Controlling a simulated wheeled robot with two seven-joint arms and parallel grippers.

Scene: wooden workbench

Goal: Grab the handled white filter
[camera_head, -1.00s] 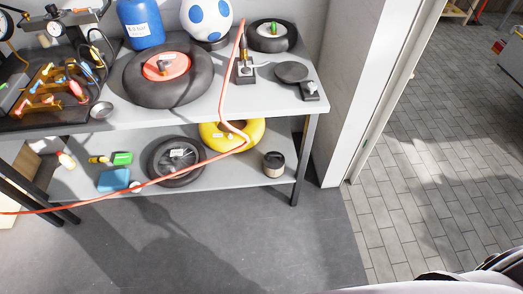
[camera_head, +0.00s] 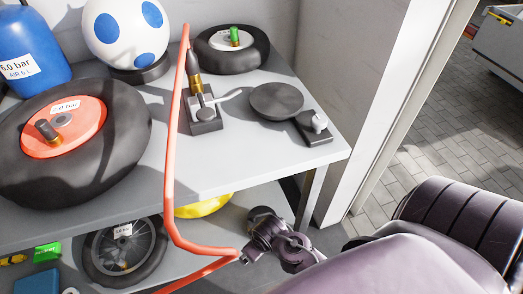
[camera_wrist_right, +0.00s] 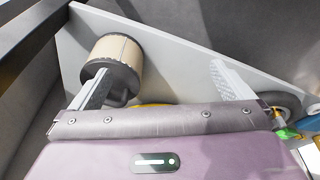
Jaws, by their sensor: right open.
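The handled filter (camera_wrist_right: 116,52), a cream cylinder with dark end caps, stands on the lower shelf in the right wrist view. A dark handle at its near end is partly hidden behind my left-hand finger in that picture. My right gripper (camera_wrist_right: 160,69) is open, its fingers wide apart with nothing between them. The left-hand finger overlaps the filter's near end; I cannot tell whether they touch. In the head view my right arm covers the lower shelf's right end and the filter is hidden. My left gripper is not in view.
The upper shelf (camera_head: 250,165) lies above, holding a big black tyre (camera_head: 125,150), a dark round plate (camera_head: 277,101) and a small tyre. An orange hose (camera_head: 170,180) hangs over its edge. A yellow ring (camera_head: 205,206) and a spoked wheel (camera_head: 122,250) lie on the lower shelf.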

